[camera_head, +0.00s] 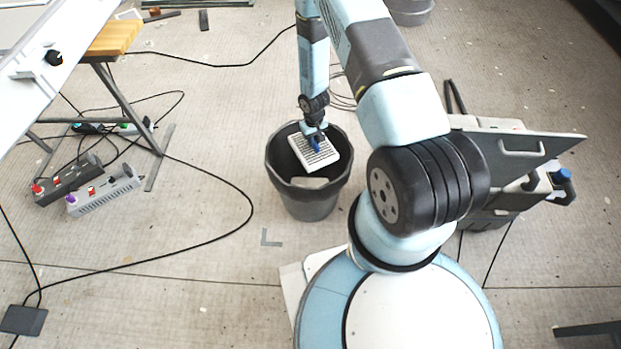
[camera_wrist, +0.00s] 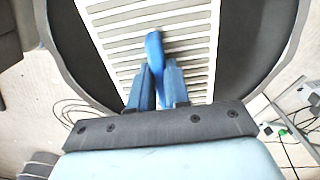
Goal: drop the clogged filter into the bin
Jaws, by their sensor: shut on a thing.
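The clogged filter (camera_head: 314,151) is a white slatted panel with dark slots. In the head view it is over the mouth of the dark grey bin (camera_head: 310,205), tilted, near the rim's height. My gripper (camera_head: 315,141) points down at it and is shut on its blue handle. In the wrist view the filter (camera_wrist: 190,45) fills the top middle, with the blue handle (camera_wrist: 154,50) between the fingers of my gripper (camera_wrist: 158,85). The bin's rim (camera_wrist: 262,88) curves around the filter. How far the filter's lower edge is from the bin's inside is hard to tell.
A pale object (camera_head: 310,183) lies inside the bin at its near side. Power strips (camera_head: 105,193) and black cables lie on the floor at left, by a wooden-topped table (camera_head: 113,40). A dark cart-like unit (camera_head: 520,150) stands at right. The floor left of the bin is mostly clear.

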